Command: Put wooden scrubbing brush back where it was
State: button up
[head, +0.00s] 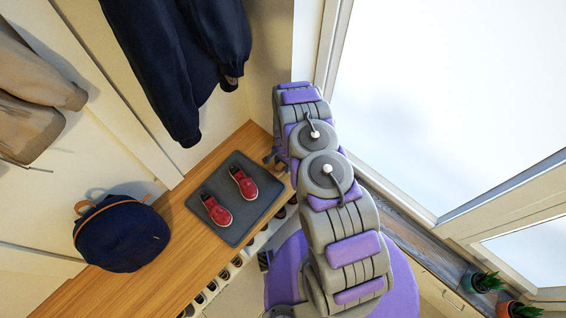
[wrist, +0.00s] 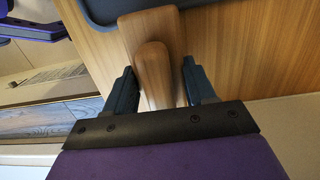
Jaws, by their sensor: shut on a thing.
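The wooden scrubbing brush (wrist: 153,75) shows in the wrist view as a brown wooden piece between the two dark fingers of my gripper (wrist: 160,80). My gripper is shut on it. Its bristles are not visible, and I cannot tell whether it touches the wood behind it. In the head view my gripper (head: 273,156) is at the right end of the wooden bench (head: 115,295), just right of the dark tray. The brush cannot be made out there, and my arm hides part of that end.
A dark tray (head: 232,221) with two red shoes (head: 216,210) lies on the bench. A navy bag (head: 122,238) stands left of it. Dark clothing (head: 180,70) hangs above. Shoe cubbies (head: 212,286) lie below the bench edge. Potted plants (head: 482,281) stand at lower right by the window.

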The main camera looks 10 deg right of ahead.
jog(key=shift+f, duration=0.15)
jog(key=o, duration=1.2)
notch_tip(320, 180, up, 35)
jog(key=s+a+n+p, duration=0.2)
jog(key=n+p, duration=0.2)
jog(key=s+r+n, duration=0.2)
jog(key=s+r, duration=0.4)
jog(key=r, duration=0.4)
jog(key=s+r+n, duration=0.1)
jog(key=s+r, duration=0.4)
jog(key=s, duration=0.4)
jog(key=s+d+r+n, duration=0.1)
jog(key=s+r+n, duration=0.1)
jog(key=s+r, duration=0.3)
jog(key=s+d+r+n+g, duration=0.1)
jog(key=s+r, duration=0.5)
jog(key=s, duration=0.8)
jog(key=shift+n+h, duration=0.3)
jog(key=shift+n, duration=0.3)
jog(key=shift+f, duration=0.1)
